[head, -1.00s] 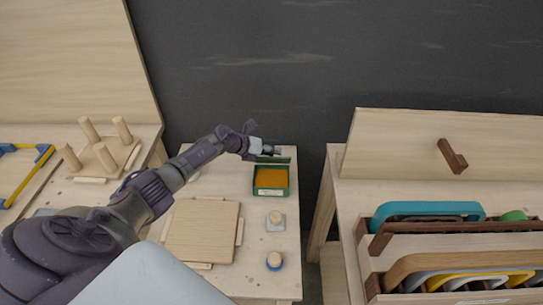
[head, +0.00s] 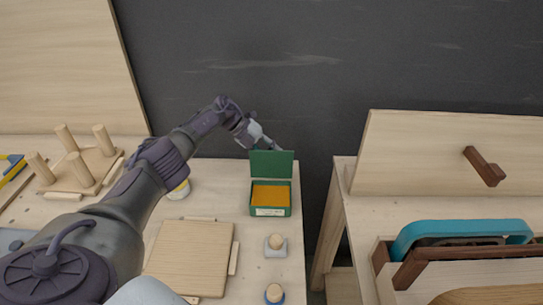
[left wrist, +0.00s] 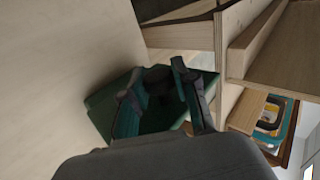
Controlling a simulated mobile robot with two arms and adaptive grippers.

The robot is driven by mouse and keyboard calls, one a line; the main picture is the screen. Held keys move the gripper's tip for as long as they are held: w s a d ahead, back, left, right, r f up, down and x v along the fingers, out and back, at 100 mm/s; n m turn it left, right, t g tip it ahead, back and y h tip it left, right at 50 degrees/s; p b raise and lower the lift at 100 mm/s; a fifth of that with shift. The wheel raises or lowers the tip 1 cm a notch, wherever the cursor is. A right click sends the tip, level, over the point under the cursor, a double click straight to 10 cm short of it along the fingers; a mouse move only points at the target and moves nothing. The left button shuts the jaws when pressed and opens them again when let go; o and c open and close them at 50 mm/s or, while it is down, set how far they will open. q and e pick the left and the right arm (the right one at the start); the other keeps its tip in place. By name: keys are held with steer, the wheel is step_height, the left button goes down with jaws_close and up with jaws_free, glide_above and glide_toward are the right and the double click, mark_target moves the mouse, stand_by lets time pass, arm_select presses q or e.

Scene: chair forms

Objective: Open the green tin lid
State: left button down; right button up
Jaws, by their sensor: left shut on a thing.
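The green tin (head: 270,211) stands on the wooden table with an orange-yellow filling in it. Its green lid (head: 271,165) stands raised, roughly upright, along the tin's far edge, so the tin is open on top. My left gripper (head: 274,147) is at the lid's top edge and shut on it; its fingertips are partly hidden by the lid in the head view. In the left wrist view the fingers of my left gripper (left wrist: 153,88) show dark against the green lid (left wrist: 103,107). My right gripper is not in view.
A wooden board (head: 190,258) lies left of the tin. Two small knobbed pieces, one on a grey base (head: 276,247) and one on a blue base (head: 274,296), stand in front of it. A pegged stand (head: 80,172) is at left. A dark wall rises behind.

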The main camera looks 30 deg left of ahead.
arm_select(q)
steer(key=shift+f, duration=0.1)
stand_by(0.3)
steer(key=c, duration=0.8)
jaws_free()
steer(key=shift+w, duration=0.1)
steer(key=shift+c, duration=0.2)
steer(key=v, duration=1.2)
steer(key=shift+a, duration=0.1)
